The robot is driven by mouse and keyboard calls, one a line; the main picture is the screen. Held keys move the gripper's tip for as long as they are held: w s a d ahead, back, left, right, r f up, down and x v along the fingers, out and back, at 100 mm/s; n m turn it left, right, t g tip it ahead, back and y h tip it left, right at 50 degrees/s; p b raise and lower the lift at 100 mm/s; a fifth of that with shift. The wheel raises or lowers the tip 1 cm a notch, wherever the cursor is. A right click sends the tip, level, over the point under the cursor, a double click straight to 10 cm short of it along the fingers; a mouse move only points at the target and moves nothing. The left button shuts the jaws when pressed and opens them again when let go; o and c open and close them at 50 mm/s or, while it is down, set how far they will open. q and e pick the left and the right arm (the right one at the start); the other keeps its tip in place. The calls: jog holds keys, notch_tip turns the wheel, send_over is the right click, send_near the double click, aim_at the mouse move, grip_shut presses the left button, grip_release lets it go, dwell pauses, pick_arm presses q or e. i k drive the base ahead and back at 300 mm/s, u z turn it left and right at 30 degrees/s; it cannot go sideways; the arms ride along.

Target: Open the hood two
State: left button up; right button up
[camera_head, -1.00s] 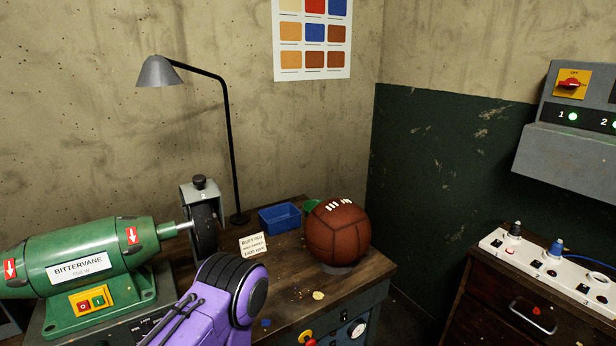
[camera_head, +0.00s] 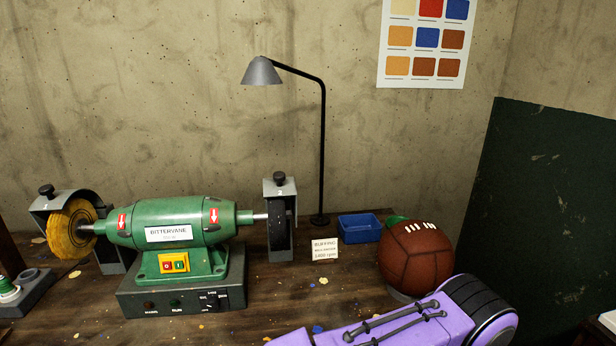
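The green bench grinder (camera_head: 180,222) labelled BITTERVANE stands on a dark box on the wooden bench. Hood two is the grey metal hood (camera_head: 279,188) at its right end, marked with a small 2 and topped by a black knob (camera_head: 279,177). It sits over the dark wheel (camera_head: 277,222) at the end of the shaft. The other grey hood (camera_head: 62,199), also with a black knob, arches over the yellow buffing wheel (camera_head: 72,229) at the left end. A purple link of my own arm crosses the bottom right. Neither gripper shows.
A brown leather ball (camera_head: 415,257) sits on a ring right of the hood. A blue bin (camera_head: 359,228), a buffing card (camera_head: 325,249) and a black lamp (camera_head: 322,150) stand between them. Bare bench lies in front of hood two, with small scraps on it.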

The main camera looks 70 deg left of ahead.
aim_at(280, 186)
jog(key=i, duration=1.25)
jog(key=u, duration=2.3)
